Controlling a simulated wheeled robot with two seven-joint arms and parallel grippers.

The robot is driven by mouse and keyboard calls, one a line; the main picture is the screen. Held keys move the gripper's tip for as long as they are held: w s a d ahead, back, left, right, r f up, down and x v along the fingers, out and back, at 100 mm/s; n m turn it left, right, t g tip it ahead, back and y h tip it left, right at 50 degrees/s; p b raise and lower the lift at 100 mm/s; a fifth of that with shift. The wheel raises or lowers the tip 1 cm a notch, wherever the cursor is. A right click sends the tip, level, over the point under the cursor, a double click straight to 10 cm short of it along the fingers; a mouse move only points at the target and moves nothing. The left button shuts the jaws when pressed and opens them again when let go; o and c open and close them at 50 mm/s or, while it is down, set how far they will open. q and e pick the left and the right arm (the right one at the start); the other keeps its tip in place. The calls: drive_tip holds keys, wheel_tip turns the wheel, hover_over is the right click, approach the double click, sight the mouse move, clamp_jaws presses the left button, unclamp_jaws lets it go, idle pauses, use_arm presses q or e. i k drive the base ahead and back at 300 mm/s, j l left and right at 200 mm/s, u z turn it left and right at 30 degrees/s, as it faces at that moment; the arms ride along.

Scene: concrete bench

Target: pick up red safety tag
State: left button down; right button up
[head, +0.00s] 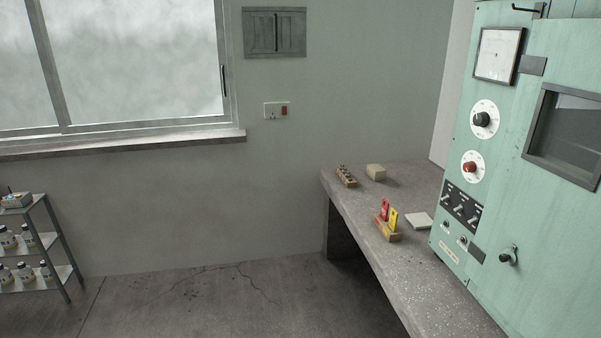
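The red safety tag (384,207) stands upright in a small wooden holder (388,232) on the concrete bench (352,205). A yellow tag (393,219) stands beside it in the same holder, to the right. The lower ends of both tags are hidden in the holder. Neither of my grippers shows in the head view.
A white flat block (419,221) lies right of the holder. A beige block (376,172) and a wooden rack (346,176) with small dark items sit farther back. The green control cabinet (540,140) borders the bench's right side. A bottle shelf (42,245) stands far left.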

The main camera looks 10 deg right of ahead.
sight(384, 208)
drive_tip(key=i+z, duration=0.1)
drive_tip(key=i, duration=0.55)
drive_tip(key=i+j+z, duration=0.1)
drive_tip(key=i, duration=0.6)
drive_tip(key=i+j+z, duration=0.1)
drive_tip(key=i, duration=0.55)
drive_tip(key=j, duration=0.1)
